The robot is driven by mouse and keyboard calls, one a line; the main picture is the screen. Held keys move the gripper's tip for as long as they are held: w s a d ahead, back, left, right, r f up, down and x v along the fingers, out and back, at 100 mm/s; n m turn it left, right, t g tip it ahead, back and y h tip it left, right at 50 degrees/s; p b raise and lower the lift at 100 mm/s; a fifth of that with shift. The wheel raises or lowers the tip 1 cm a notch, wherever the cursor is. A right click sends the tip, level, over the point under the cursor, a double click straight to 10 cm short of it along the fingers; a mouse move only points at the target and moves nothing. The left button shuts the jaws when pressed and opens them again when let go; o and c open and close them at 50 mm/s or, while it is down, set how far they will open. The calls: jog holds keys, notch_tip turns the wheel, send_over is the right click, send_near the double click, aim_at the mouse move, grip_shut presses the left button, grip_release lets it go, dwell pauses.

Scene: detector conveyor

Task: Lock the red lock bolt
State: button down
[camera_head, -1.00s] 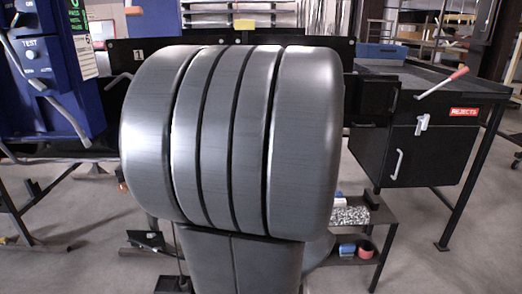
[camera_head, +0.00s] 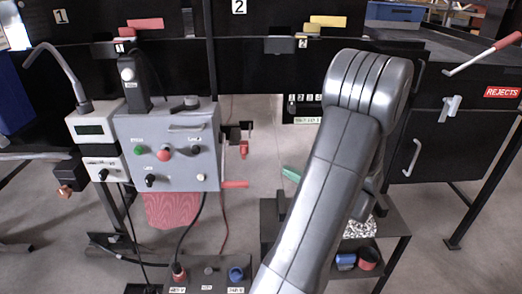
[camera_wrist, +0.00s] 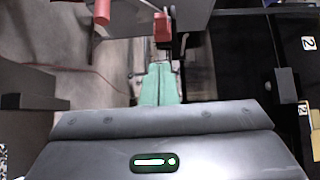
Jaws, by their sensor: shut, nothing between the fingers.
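The red lock bolt (camera_head: 243,149) shows in the head view as a small red piece on a dark bracket, right of the grey control box. In the wrist view a red piece (camera_wrist: 162,28) that looks like the same bolt is straight ahead of my fingers. My gripper (camera_wrist: 160,68) has green fingers, shut together and empty, pointing at it. A gap seems to remain between tips and bolt. In the head view a green finger (camera_head: 291,174) shows right of the bolt and lower; my arm hides the rest of the gripper.
A red handle (camera_head: 235,184) sticks out below the bolt; a red bar (camera_wrist: 102,12) shows upper left in the wrist view. The grey control box (camera_head: 168,150) stands left. A low black shelf (camera_head: 395,222) and the rejects cabinet (camera_head: 470,130) are on the right.

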jog(key=shift+w+d, duration=0.4)
send_near(246, 152)
jog(key=w, duration=0.3)
jog(key=a, duration=0.3)
jog(key=shift+w+a+r+p, duration=0.1)
jog(key=shift+w+a+p, duration=0.05)
jog(key=shift+p, duration=0.2)
jog(key=shift+a, duration=0.45)
jog(key=shift+a, duration=0.1)
